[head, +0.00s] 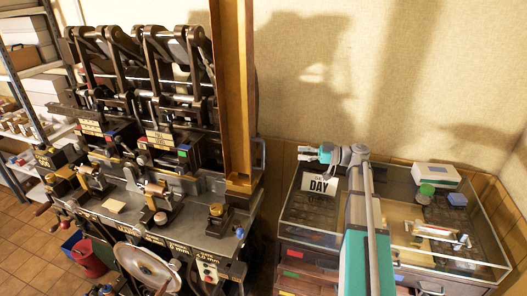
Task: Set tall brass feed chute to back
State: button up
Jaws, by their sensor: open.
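The tall brass feed chute (237,100) stands upright at the right end of the cam press (165,190). Its top runs out of the picture and its foot sits at the press's right rear corner. My gripper (304,153) is to the right of the chute, apart from it, over the back left of the glass-topped cabinet. It is small in the picture and holds nothing that I can see. My arm reaches up to it from the bottom right.
The glass-topped cabinet (465,262) carries a white box (437,176) and a green round item (426,190). Metal shelves (40,70) stand at the far left. A red bucket (88,262) is on the floor.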

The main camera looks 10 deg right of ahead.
send_over(263, 166)
jog(key=shift+w+d, duration=0.15)
jog(key=shift+w, duration=0.25)
dwell(0.4)
grip_shut()
dwell(0.4)
